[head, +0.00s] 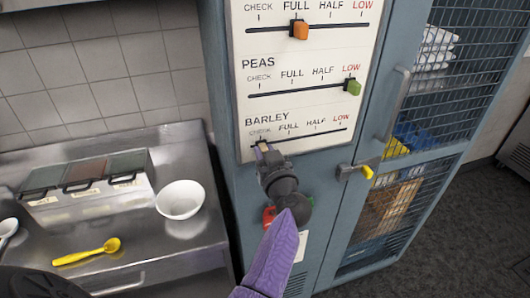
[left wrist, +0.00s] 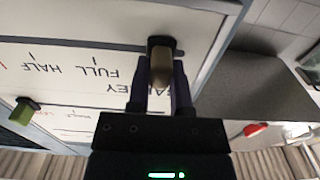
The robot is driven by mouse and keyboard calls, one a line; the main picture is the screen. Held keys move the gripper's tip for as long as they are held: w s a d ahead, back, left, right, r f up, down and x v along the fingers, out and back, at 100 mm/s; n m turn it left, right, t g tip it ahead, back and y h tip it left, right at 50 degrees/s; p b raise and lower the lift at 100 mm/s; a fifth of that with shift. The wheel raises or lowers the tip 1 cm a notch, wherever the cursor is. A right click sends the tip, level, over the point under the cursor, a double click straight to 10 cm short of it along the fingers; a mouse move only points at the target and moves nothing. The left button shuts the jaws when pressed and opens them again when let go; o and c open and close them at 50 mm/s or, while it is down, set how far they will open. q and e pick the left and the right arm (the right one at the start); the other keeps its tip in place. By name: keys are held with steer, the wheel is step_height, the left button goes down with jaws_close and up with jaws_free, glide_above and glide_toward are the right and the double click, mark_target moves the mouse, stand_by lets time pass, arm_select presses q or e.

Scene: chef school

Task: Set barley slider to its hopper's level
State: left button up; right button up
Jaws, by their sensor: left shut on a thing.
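The white slider board (head: 300,80) hangs on a blue-grey cabinet, with PEAS and BARLEY rows. The barley track (head: 318,137) is the lowest row, marked CHECK, FULL, HALF and LOW. My left gripper (head: 264,149) is at its left end, at CHECK, and mostly covers the barley slider there. In the left wrist view the olive-tan barley slider knob (left wrist: 162,66) sits between the two fingers of my left gripper (left wrist: 162,84), which is shut on it. The barley hopper and its level cannot be made out. My right gripper is not in view.
The green peas slider (head: 353,87) is at LOW; the orange slider (head: 300,30) above is near FULL. The steel counter (head: 140,235) at left holds lidded bins (head: 88,178), a white bowl (head: 180,199) and a yellow spoon (head: 87,252). A cabinet handle (head: 394,103) projects right of the board.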

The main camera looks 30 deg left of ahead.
arm_select(q)
jaws_close()
stand_by(0.9)
